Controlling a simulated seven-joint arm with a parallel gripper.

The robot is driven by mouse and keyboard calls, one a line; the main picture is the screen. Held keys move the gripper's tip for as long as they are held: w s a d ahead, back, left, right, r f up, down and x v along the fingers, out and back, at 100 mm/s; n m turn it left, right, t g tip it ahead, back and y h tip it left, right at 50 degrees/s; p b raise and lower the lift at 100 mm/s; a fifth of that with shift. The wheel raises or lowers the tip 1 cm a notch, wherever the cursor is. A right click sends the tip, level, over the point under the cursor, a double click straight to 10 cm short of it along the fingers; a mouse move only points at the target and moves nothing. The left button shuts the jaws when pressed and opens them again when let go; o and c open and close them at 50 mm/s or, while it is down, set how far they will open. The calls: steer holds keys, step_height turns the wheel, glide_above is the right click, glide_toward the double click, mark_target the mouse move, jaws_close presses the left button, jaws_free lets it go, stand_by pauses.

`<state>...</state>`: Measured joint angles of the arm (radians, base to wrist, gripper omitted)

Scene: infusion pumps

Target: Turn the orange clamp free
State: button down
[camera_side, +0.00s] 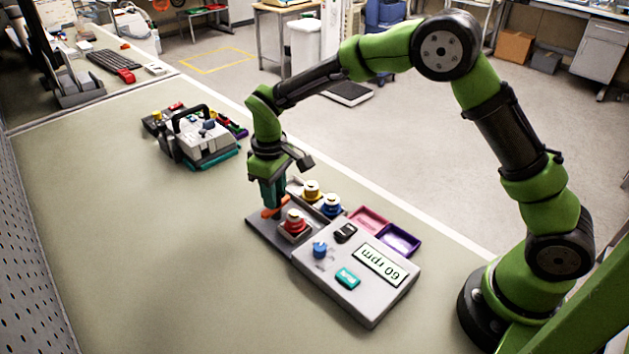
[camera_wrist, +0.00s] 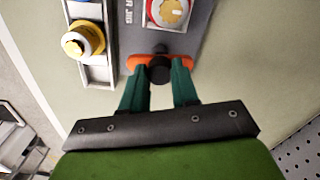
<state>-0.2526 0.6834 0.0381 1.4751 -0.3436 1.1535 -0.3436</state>
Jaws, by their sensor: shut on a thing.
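The orange clamp (camera_wrist: 137,62) shows in the wrist view as a bar lying across the grey jig plate (camera_wrist: 198,22), with a dark round knob (camera_wrist: 159,69) at its middle. My gripper (camera_wrist: 160,75) has its two green fingers on either side of the knob, shut on the clamp. In the side view my gripper (camera_side: 272,205) points down at the left end of the pump station, and the orange clamp (camera_side: 268,213) shows just beneath it. The fingers hide part of the clamp there.
A red-and-white knob (camera_side: 295,222) stands close beside the clamp. Yellow (camera_side: 312,190) and blue (camera_side: 332,204) knobs sit in a rack behind. Pink (camera_side: 370,219) and purple (camera_side: 399,239) trays lie alongside.

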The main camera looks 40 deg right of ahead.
steer(key=shift+m, duration=0.7)
steer(key=c, duration=0.8)
jaws_free()
steer(key=shift+c, duration=0.2)
steer(key=shift+r, duration=0.1)
step_height(320, 180, up, 17)
